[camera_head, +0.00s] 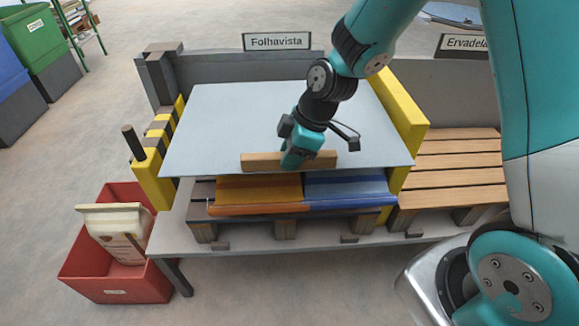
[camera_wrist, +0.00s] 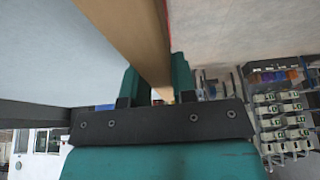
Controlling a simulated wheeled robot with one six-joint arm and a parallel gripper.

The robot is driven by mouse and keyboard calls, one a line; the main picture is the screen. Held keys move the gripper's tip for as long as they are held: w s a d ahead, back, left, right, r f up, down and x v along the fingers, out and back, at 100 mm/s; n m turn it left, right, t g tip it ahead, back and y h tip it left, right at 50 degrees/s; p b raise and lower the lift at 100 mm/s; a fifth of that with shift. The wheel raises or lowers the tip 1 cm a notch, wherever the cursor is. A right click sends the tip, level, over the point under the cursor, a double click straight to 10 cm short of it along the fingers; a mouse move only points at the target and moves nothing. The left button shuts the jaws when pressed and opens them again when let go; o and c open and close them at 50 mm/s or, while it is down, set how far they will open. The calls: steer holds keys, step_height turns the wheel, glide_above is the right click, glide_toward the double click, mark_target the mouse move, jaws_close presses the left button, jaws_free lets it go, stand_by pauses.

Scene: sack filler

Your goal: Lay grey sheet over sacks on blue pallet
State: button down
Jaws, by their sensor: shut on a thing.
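The grey sheet (camera_head: 220,120) is a flat, stiff-looking panel with a wooden bar (camera_head: 262,161) along its near edge. My gripper (camera_head: 300,160) is shut on the bar; the wrist view also shows the bar (camera_wrist: 150,45) between the fingers (camera_wrist: 157,80). The sheet extends over an orange sack (camera_head: 258,195) and a blue sack (camera_head: 345,190), whose near ends show below its edge. Whether the sheet touches the sacks is unclear. The sacks lie side by side on a dark slatted pallet (camera_head: 285,229); its colour looks dark grey-brown, and most of it is hidden.
A "Folhavista" sign (camera_head: 277,41) stands behind this bay. A yellow divider (camera_head: 405,115) separates it from an empty wooden pallet (camera_head: 455,175) at right, under an "Ervadela" sign (camera_head: 463,44). A yellow post (camera_head: 150,180) stands left. A red bin (camera_head: 110,285) holds a pale sack (camera_head: 118,232).

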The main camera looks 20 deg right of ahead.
step_height(320, 180, down, 2)
steer(key=shift+w+f+b, duration=0.15)
steer(key=shift+f+b, duration=0.1)
steer(key=shift+b, duration=0.25)
steer(key=shift+w+d+f+b, duration=0.3)
steer(key=shift+w+f+b, duration=0.65)
steer(key=shift+f, duration=0.55)
steer(key=shift+w+d+f+b, duration=0.25)
steer(key=shift+w+f+b, duration=0.55)
steer(key=shift+f+b, duration=0.55)
steer(key=shift+w+d+f+b, duration=0.3)
steer(key=shift+w+f+b, duration=0.6)
steer(key=shift+f, duration=0.75)
steer(key=c, duration=0.8)
jaws_free()
steer(key=shift+c, duration=0.2)
steer(key=shift+s, duration=0.1)
steer(key=p+v, duration=0.1)
steer(key=v, duration=1.6)
steer(key=shift+d+r+p, duration=0.1)
steer(key=shift+r+p, duration=0.15)
steer(key=shift+p, duration=0.05)
